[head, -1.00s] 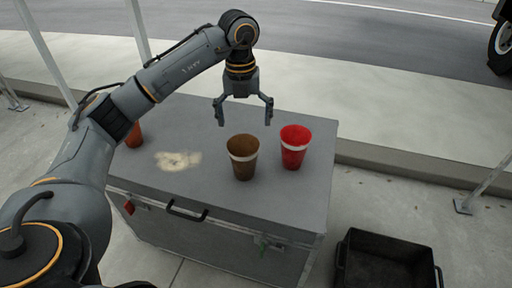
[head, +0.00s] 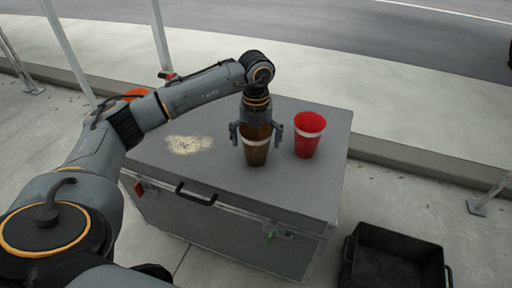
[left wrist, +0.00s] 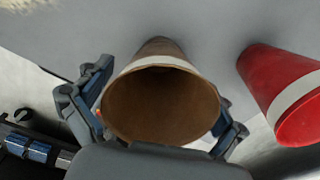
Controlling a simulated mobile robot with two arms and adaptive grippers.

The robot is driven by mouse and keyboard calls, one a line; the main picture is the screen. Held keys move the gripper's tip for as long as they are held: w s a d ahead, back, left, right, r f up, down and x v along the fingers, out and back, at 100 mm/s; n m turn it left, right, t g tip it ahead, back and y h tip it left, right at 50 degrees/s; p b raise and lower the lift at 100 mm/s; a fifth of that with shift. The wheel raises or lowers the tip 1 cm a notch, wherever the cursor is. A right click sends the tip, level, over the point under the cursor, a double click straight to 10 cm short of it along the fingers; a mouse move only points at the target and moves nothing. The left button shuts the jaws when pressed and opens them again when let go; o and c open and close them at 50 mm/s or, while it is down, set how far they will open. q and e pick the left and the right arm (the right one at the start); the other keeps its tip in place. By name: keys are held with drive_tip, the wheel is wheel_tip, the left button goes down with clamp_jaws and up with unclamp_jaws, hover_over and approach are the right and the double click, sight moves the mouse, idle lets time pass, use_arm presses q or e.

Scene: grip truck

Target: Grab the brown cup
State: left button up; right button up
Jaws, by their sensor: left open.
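The brown cup (head: 256,152) with a pale band stands upright on the grey case (head: 210,170). My left gripper (head: 256,138) is open and lowered over it, with one finger on each side of the cup. In the left wrist view the brown cup (left wrist: 160,104) shows its open mouth between the spread fingers (left wrist: 160,112). Whether a finger touches the cup I cannot tell. The gripper's palm hides part of the rim in the head view. My right gripper is not in view.
A red cup (head: 308,134) with a white band stands just right of the brown cup; it also shows in the left wrist view (left wrist: 285,92). An orange-red object (head: 136,94) is partly hidden behind my left arm. A black bin (head: 395,257) sits on the ground at lower right.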

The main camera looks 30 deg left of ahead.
use_arm(q)
drive_tip(key=shift+f, duration=0.35)
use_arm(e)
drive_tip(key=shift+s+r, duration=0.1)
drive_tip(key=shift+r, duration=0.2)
use_arm(q)
drive_tip(key=shift+c, duration=0.5)
drive_tip(key=c, duration=0.8)
